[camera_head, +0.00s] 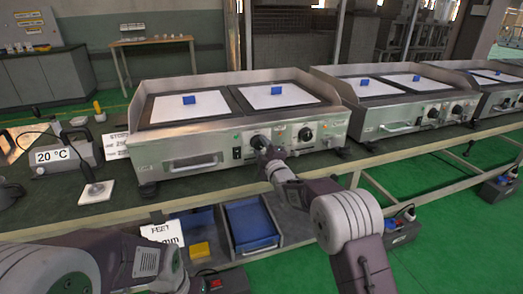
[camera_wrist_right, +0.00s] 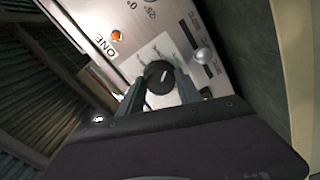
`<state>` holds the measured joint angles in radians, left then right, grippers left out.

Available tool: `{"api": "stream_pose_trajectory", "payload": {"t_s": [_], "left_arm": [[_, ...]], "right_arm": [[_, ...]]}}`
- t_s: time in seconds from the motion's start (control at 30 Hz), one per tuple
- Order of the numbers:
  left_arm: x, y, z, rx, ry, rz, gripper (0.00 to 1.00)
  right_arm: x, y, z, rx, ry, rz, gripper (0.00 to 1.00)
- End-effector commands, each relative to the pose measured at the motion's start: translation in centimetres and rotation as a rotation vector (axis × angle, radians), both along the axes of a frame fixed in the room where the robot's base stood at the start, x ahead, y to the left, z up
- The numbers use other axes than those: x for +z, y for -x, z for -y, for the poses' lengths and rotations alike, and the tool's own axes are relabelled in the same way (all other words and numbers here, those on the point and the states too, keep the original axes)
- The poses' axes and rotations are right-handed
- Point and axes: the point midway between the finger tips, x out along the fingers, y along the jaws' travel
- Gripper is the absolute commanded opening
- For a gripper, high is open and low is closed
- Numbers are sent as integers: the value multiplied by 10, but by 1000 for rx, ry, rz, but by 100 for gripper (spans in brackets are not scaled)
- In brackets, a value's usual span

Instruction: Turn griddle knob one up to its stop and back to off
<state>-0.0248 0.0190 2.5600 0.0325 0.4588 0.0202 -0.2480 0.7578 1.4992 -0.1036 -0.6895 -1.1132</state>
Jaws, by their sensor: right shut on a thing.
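The griddle (camera_head: 215,130) stands on the bench, with a steel front panel. Griddle knob one (camera_wrist_right: 160,76) is round and black with a pale pointer line. In the wrist view it sits between the two fingers of my right gripper (camera_wrist_right: 162,90), which is shut on it. In the head view my right gripper (camera_head: 263,150) reaches the front panel and partly hides this knob. The word ONE and a lit orange lamp (camera_wrist_right: 117,35) show beside it. My left arm shows at the lower left of the head view, but its fingers do not show.
A second black knob (camera_head: 305,134) is to the right on the same panel. Two blue blocks (camera_head: 189,100) (camera_head: 276,90) lie on the plates. Blue trays (camera_head: 250,222) sit below. More griddles (camera_head: 395,100) stand at right.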

Motion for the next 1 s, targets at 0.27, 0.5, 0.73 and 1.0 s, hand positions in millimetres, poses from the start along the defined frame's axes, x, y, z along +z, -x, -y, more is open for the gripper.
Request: {"api": "stream_pose_trajectory", "payload": {"t_s": [0.27, 0.5, 0.73, 1.0], "left_arm": [[-10, 0, 0, 0, 0, 0, 40], [-19, 0, 0, 0, 0, 0, 40], [-28, 0, 0, 0, 0, 0, 40], [-41, 0, 0, 0, 0, 0, 40]], "right_arm": [[-2, 0, 0, 0, 248, 79, 0], [-2, 0, 0, 1, 465, 149, 0], [-1, 0, 0, 1, 672, 217, 0], [-2, 0, -1, 3, 917, 295, 0]]}}
